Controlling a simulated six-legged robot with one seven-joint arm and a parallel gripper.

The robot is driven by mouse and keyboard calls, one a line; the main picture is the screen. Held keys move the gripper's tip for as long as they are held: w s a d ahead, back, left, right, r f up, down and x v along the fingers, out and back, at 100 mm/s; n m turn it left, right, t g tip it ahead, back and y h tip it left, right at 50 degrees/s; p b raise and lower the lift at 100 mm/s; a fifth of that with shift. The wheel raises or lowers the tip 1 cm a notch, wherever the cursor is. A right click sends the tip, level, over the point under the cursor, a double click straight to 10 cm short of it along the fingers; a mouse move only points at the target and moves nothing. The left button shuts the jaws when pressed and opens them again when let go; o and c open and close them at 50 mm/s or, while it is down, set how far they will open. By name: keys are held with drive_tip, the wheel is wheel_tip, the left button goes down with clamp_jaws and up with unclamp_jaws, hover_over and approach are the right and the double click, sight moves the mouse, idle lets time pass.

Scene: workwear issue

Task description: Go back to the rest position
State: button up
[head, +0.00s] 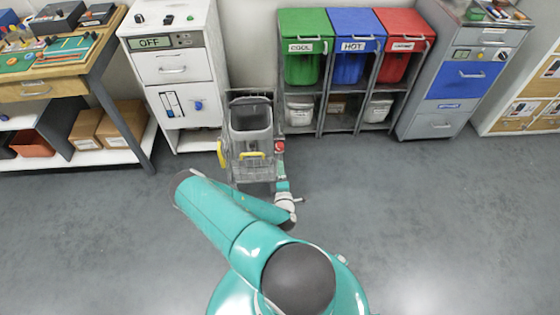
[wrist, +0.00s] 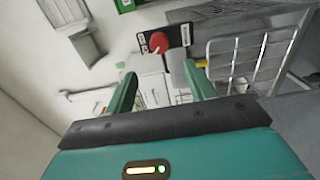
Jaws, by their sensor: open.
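My gripper (head: 281,168) is at the end of my teal arm, which reaches forward over the floor to the right side of a grey wire cart (head: 255,168). In the wrist view my gripper (wrist: 163,88) shows two green fingers spread apart with nothing held between them. A red round button (head: 280,146) lies just beyond the fingertips in the head view. In the wrist view the red button (wrist: 158,42) sits on a dark panel beyond the fingers, apart from them. The wrist view is tilted.
The cart holds a grey bin (head: 251,115) and has yellow handles. Behind stand a white cabinet reading OFF (head: 172,70), green, blue and red bins (head: 352,50), and a grey-blue cabinet (head: 465,80). A workbench (head: 60,85) is at left. Floor (head: 420,210) is clear at right.

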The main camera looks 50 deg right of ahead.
drive_tip(key=v, duration=0.2)
drive_tip(key=shift+s+a, duration=0.3)
idle(0.3)
